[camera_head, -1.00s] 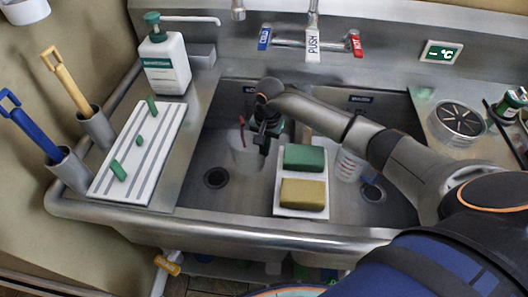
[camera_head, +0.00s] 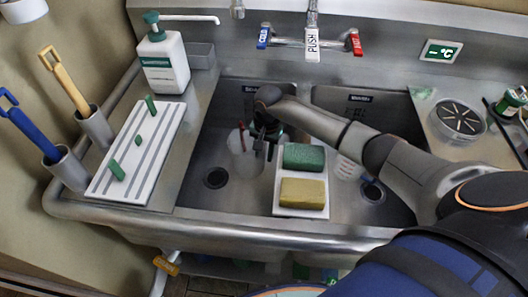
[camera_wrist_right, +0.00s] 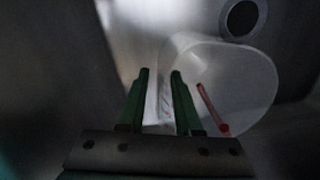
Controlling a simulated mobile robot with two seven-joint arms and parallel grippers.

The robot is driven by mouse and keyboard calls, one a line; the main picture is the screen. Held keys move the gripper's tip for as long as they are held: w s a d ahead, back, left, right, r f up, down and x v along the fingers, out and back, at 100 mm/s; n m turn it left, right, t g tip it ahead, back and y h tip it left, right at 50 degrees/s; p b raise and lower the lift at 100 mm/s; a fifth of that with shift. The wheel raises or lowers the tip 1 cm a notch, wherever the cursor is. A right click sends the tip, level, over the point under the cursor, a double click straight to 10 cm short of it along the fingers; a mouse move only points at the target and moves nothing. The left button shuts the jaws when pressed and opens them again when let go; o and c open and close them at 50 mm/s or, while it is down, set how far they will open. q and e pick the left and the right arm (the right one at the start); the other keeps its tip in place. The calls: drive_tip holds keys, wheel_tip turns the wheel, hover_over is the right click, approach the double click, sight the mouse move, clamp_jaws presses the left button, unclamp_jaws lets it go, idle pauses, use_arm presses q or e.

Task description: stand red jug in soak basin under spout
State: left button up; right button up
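A translucent jug with a red strip (camera_head: 237,142) stands in the left basin (camera_head: 200,150); it also shows in the right wrist view (camera_wrist_right: 245,85). My right gripper (camera_head: 264,148) reaches down at the jug's right side. In the wrist view its green fingers (camera_wrist_right: 160,85) are parted, with pale jug wall showing between them; contact cannot be told. A second clear jug with red markings (camera_head: 347,168) is in the right basin (camera_head: 400,150), partly hidden by my arm. The spout (camera_head: 312,20) hangs above, between the basins. The basin labels are unreadable. My left gripper is not in view.
A white tray with green and yellow sponges (camera_head: 303,212) sits over the divider, close to my right gripper. A soap bottle (camera_head: 165,65), a ribbed white board (camera_head: 120,180) and two brush holders (camera_head: 68,168) line the left. A strainer (camera_head: 458,118) is at right.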

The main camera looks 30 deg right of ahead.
drive_tip(key=shift+r, duration=0.1)
drive_tip(key=shift+r, duration=0.25)
wheel_tip(320, 180, up, 12)
drive_tip(key=shift+s+d+f, duration=0.2)
drive_tip(key=shift+s, duration=0.05)
drive_tip(key=shift+o, duration=0.2)
idle(0.9)
